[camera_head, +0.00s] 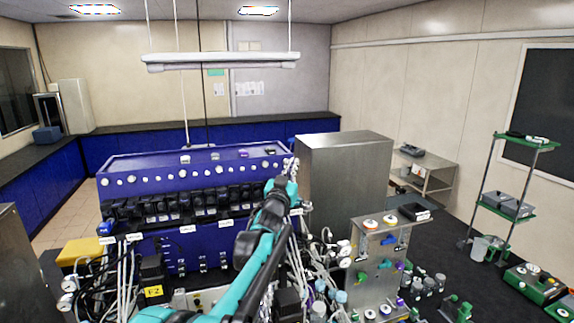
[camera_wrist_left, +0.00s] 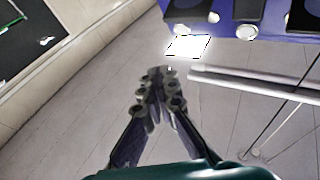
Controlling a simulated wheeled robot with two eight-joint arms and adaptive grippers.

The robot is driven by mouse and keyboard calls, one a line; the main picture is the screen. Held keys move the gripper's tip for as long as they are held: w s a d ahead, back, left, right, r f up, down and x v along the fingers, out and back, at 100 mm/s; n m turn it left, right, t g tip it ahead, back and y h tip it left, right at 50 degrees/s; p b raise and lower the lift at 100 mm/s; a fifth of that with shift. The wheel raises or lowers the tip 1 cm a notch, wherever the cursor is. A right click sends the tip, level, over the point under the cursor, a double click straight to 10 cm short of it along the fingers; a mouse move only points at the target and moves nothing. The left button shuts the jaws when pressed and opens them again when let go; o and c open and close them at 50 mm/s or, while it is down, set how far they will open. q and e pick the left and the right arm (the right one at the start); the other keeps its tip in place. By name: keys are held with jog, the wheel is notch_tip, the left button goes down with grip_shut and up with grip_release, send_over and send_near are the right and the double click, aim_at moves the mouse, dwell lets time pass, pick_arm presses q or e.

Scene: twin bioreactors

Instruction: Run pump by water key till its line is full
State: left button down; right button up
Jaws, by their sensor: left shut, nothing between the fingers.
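A blue bioreactor console (camera_head: 150,168) stands in the middle of the head view. A row of black pump modules (camera_head: 200,202) runs along its front, with round white knobs on the sloped panel above them. Small white labels sit below the pumps; their text is too small to read, so I cannot tell which is the water key. My left gripper (camera_head: 290,168) is at the console's right end, its fingers closed and empty. In the left wrist view its fingertips (camera_wrist_left: 157,78) meet, with the blue panel edge (camera_wrist_left: 290,22) and its knobs above, apart from the fingers.
A steel cabinet (camera_head: 345,165) stands just right of my left gripper. Tubes and bottles crowd the area below it, beside a steel panel with coloured fittings (camera_head: 378,262). A lamp bar (camera_head: 220,61) hangs above the console. A green-shelved rack (camera_head: 505,205) is at the right.

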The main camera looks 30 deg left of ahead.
aim_at(286, 162)
pick_arm(q)
jog(key=shift+w+a+f, duration=0.25)
jog(key=shift+w+a, duration=0.35)
jog(key=shift+a, duration=0.05)
jog(key=shift+w+a+f, duration=0.25)
jog(key=shift+w+a, duration=0.3)
jog(key=shift+a, duration=0.05)
jog(key=shift+w+a+b, duration=0.15)
jog(key=shift+a+b, duration=0.15)
jog(key=shift+w+f, duration=0.1)
jog(key=shift+w+a, duration=0.2)
jog(key=shift+a, duration=0.15)
jog(key=shift+w+a+f, duration=0.1)
jog(key=shift+w, duration=0.05)
dwell(0.7)
jog(key=shift+a, duration=0.2)
dwell(1.4)
jog(key=shift+d, duration=0.1)
jog(key=shift+f+b, duration=0.15)
jog(key=shift+b, duration=0.2)
jog(key=shift+d, duration=0.1)
